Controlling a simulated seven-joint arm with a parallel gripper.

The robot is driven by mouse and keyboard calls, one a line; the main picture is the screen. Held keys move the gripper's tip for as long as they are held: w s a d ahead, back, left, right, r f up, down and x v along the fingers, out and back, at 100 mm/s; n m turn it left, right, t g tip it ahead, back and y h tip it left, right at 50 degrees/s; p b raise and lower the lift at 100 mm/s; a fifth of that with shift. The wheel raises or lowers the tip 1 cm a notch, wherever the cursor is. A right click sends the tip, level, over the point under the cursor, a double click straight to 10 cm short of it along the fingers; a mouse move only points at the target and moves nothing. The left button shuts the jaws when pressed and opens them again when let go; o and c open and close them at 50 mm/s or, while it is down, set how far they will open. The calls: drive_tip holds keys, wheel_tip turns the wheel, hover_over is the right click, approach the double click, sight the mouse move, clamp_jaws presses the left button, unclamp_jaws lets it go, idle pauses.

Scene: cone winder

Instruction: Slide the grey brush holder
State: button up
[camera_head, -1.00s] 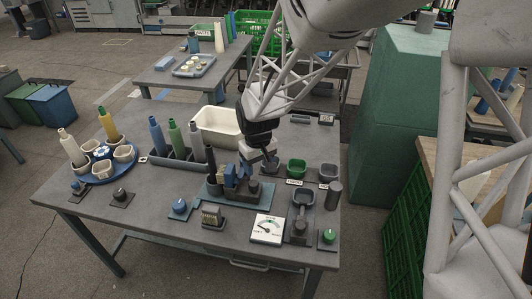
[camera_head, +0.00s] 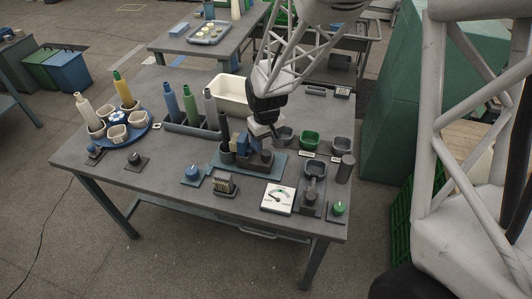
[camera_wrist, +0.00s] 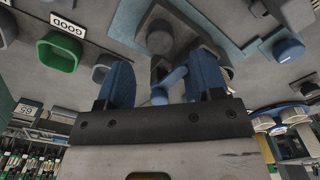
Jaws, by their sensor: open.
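My gripper (camera_head: 262,134) is over the small machine on a teal base plate (camera_head: 281,163) at the middle of the table. In the wrist view my gripper (camera_wrist: 163,78) has two blue fingers spread apart. A slim blue piece with a rounded end (camera_wrist: 170,82) shows in the gap between them, with a grey block behind it; I cannot tell whether the fingers touch either. No part is clearly recognisable as the grey brush holder. It may be among the grey parts of this machine, partly hidden by my gripper.
Grey and green bins (camera_head: 309,138) stand right of the machine. A dial gauge (camera_head: 278,198), a blue knob (camera_head: 192,173) and a green knob (camera_head: 339,208) are in front. A bottle rack (camera_head: 180,127) and a cream bin (camera_head: 229,87) stand behind left.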

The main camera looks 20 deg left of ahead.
sight(266, 152)
drive_tip(key=shift+f, duration=2.95)
